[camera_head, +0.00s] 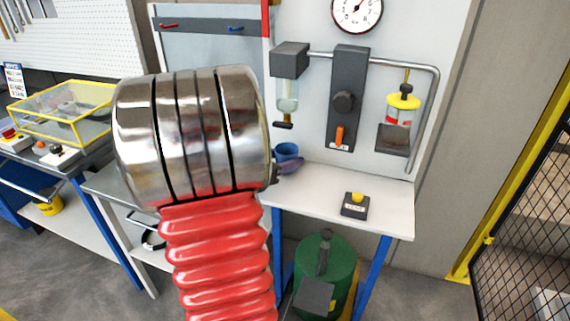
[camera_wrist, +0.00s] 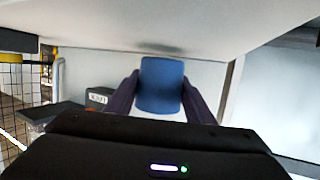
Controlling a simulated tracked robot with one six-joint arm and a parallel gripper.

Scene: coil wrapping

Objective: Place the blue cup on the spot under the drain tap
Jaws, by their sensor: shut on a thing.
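The blue cup (camera_head: 287,151) is upright above the left part of the white bench in the head view, a little below the drain tap (camera_head: 284,124). My gripper (camera_head: 290,166) is shut on it, with one purple finger showing at its side. In the wrist view the cup (camera_wrist: 161,84) sits between both purple fingers of my gripper (camera_wrist: 160,92). The tap hangs under a glass vessel (camera_head: 287,97) on the back panel. The spot under the tap is not visible. I cannot tell whether the cup touches the bench.
A black box with a yellow button (camera_head: 354,204) stands on the bench (camera_head: 390,214); the bench around it is clear. A dark stand (camera_head: 393,139) with a yellow-topped vessel (camera_head: 402,103) is at right. A green drum (camera_head: 324,262) stands below. My arm hides the bench's left end.

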